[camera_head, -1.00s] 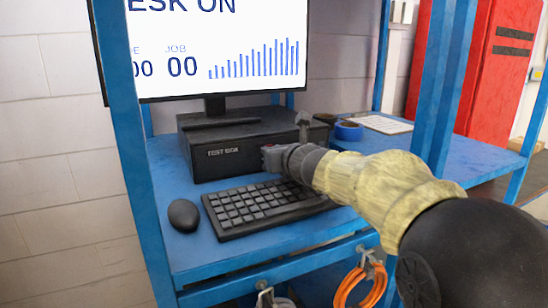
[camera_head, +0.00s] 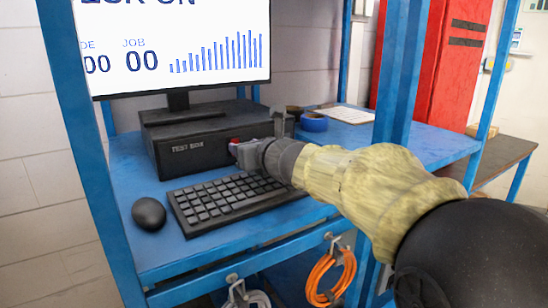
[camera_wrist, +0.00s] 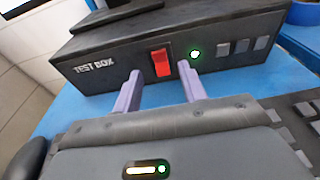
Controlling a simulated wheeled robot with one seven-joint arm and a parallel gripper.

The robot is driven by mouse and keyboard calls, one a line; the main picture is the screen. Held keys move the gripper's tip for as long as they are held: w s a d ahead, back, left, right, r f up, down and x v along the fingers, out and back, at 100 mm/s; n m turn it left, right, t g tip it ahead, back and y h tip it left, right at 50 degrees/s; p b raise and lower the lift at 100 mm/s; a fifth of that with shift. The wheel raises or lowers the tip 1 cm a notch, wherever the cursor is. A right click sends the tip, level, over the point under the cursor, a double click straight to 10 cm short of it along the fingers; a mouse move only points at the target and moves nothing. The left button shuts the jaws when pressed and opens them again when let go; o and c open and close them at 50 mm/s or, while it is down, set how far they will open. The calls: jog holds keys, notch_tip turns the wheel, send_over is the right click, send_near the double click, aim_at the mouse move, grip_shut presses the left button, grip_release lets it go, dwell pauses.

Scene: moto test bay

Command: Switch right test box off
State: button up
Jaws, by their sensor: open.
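The black test box (camera_wrist: 130,62) stands on the blue desk under the monitor, labelled TEST BOX. In the wrist view its front has a red rocker switch (camera_wrist: 161,63), a lit green lamp (camera_wrist: 195,54) and grey buttons (camera_wrist: 241,46) to the right. In the head view the box (camera_head: 185,150) is partly hidden by my arm. My gripper (camera_wrist: 158,88) is open and empty, its two pale fingers pointing at the box front, below and on either side of the switch. I cannot tell whether a fingertip touches the box.
A black keyboard (camera_head: 220,203) and mouse (camera_head: 149,213) lie on the desk in front of the box. A blue tape roll (camera_head: 314,123) lies to the right. Blue uprights (camera_head: 400,75) frame the desk.

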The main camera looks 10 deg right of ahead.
jog(key=v, duration=1.2)
jog(key=shift+d+r+p, duration=0.1)
jog(key=shift+r+p, duration=0.1)
jog(key=shift+p, duration=0.1)
jog(key=shift+s, duration=0.7)
jog(key=shift+d, duration=0.1)
jog(key=shift+w+f, duration=0.1)
